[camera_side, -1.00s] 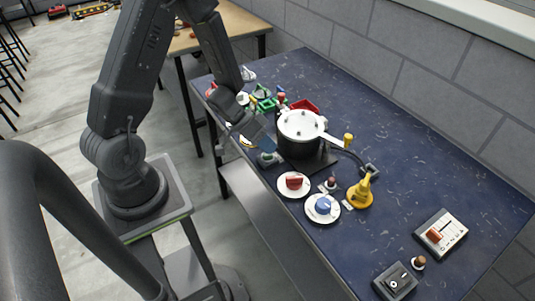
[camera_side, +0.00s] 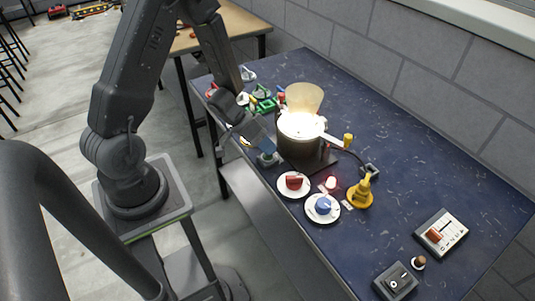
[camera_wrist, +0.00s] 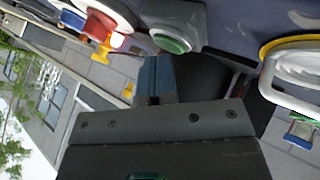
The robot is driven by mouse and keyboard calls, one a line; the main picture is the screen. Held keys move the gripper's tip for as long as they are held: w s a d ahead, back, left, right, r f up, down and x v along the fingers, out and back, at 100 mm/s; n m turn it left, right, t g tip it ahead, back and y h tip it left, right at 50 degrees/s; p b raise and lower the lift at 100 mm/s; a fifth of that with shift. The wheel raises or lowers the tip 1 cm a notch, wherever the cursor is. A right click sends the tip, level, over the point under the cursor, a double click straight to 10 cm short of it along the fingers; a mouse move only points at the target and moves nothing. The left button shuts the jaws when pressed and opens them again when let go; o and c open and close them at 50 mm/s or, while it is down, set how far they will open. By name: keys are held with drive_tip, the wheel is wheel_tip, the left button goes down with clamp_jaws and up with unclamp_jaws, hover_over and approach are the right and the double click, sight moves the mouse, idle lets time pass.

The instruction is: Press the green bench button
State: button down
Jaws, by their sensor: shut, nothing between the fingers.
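The green button (camera_wrist: 173,43) sits on a small grey housing and shows near the top middle of the wrist view. In the side view it is at the near bench edge (camera_side: 267,159), left of the black pot. My gripper (camera_side: 269,149) is shut and empty, with its blue-grey fingertips right at the button. In the wrist view the fingers (camera_wrist: 155,78) are together close to the green cap; I cannot tell whether they touch it. The fingers partly cover the button in the side view.
Switch boxes (camera_side: 395,281) are at the near right.

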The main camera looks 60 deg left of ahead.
drive_tip(key=shift+r, duration=0.35)
drive_tip(key=shift+r, duration=2.95)
drive_tip(key=shift+w, duration=0.1)
wheel_tip(320, 180, up, 15)
drive_tip(key=w+a+n+t+y, duration=0.15)
drive_tip(key=t+y, duration=0.25)
drive_tip(key=y, duration=0.5)
drive_tip(key=s+d+r+g+h, duration=0.1)
drive_tip(key=s+d+r+g, duration=0.1)
drive_tip(key=s+d, duration=0.2)
drive_tip(key=s+d+r+g+h, duration=0.1)
drive_tip(key=s+d, duration=0.3)
drive_tip(key=s, duration=0.7)
drive_tip(key=shift+s+d+r+m+g, duration=0.2)
drive_tip(key=shift+r+m+g, duration=0.25)
drive_tip(key=shift+r+g, duration=0.35)
